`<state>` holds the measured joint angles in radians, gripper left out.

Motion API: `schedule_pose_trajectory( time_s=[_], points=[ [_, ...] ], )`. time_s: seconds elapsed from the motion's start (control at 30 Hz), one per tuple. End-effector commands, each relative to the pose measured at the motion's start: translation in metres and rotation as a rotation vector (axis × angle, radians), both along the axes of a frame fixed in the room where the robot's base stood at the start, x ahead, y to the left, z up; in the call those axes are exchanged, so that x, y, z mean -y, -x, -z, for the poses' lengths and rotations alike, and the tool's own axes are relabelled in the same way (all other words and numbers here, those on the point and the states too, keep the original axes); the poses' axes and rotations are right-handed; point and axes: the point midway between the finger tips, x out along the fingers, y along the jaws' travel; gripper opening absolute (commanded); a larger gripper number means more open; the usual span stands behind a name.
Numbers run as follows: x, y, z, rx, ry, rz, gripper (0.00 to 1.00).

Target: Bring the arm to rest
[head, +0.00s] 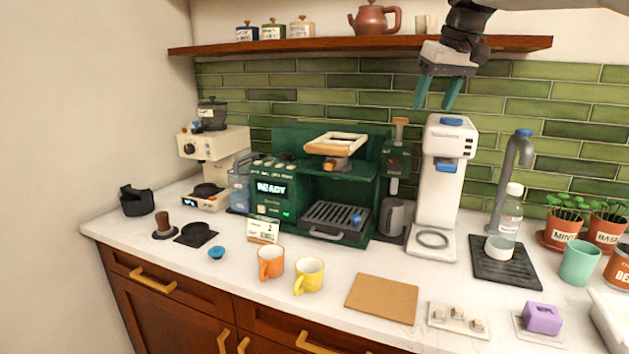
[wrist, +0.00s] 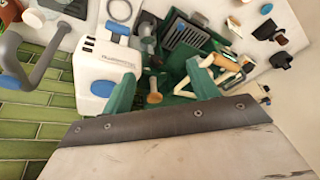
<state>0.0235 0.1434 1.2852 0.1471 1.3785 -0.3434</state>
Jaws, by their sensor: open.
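My gripper (head: 437,93) hangs high at the upper right of the head view, in front of the green tiles and near the shelf. Its two green fingers are apart with nothing between them. In the wrist view my gripper (wrist: 163,93) also shows open and empty, with the counter far below.
A wooden shelf (head: 365,44) with a teapot (head: 373,18) and jars is close to the arm. The green coffee machine (head: 325,185), a grinder (head: 212,150), a tap (head: 511,165), a bottle (head: 509,210), an orange mug (head: 270,263) and a yellow mug (head: 309,275) stand on the counter.

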Motion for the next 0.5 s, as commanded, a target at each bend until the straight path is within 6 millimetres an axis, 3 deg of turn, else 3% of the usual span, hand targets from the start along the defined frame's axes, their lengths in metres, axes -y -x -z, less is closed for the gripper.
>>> schedule_pose_trajectory(
  time_s=[0.27,0.5],
  points=[
    [0.005,0.031,0.043,-0.085,0.001,0.076,0.6],
    [0.007,0.094,0.085,-0.164,0.01,0.152,0.6]
  ],
)
